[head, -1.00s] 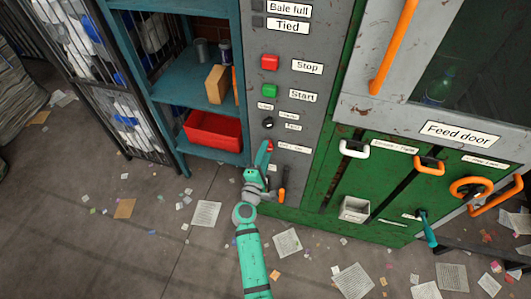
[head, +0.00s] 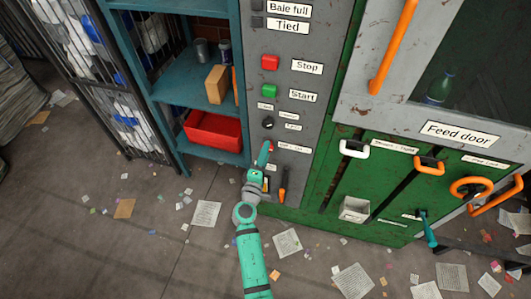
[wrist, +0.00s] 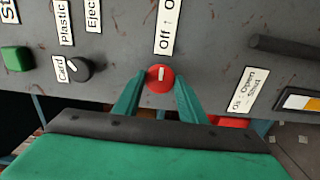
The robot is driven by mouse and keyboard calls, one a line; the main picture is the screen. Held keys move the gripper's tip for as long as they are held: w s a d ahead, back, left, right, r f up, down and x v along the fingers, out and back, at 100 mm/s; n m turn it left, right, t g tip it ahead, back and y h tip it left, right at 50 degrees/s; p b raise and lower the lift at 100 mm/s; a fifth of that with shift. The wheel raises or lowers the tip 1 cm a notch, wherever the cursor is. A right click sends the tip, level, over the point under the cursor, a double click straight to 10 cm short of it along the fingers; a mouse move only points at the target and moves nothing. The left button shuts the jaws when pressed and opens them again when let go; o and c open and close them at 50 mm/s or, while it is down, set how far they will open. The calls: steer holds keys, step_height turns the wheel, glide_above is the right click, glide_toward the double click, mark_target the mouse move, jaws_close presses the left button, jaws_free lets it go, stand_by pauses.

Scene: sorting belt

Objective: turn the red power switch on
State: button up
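The red power switch (wrist: 160,78) is a round knob with a white mark on the grey control panel, below a partly cut-off label (wrist: 167,24) that begins "Off". In the wrist view the white mark points up and down in the picture. My gripper (wrist: 160,88) has one teal finger on each side of the knob, with the tips close to its edges. I cannot tell if the fingers press on it. In the head view my gripper (head: 262,157) is at the panel's lower part and hides some of it; a bit of the red switch (head: 270,147) shows beside the fingers.
A black selector knob (wrist: 77,70) and a green button (wrist: 16,59) sit left of the switch in the wrist view. The head view shows the red Stop button (head: 270,62), an orange-handled lever (head: 283,190) beside my gripper, and a blue shelf with a red bin (head: 213,131).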

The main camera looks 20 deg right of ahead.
steer(key=o, duration=0.4)
steer(key=shift+s, duration=0.1)
steer(key=v, duration=1)
steer(key=shift+s+a, duration=0.2)
steer(key=shift+s, duration=0.05)
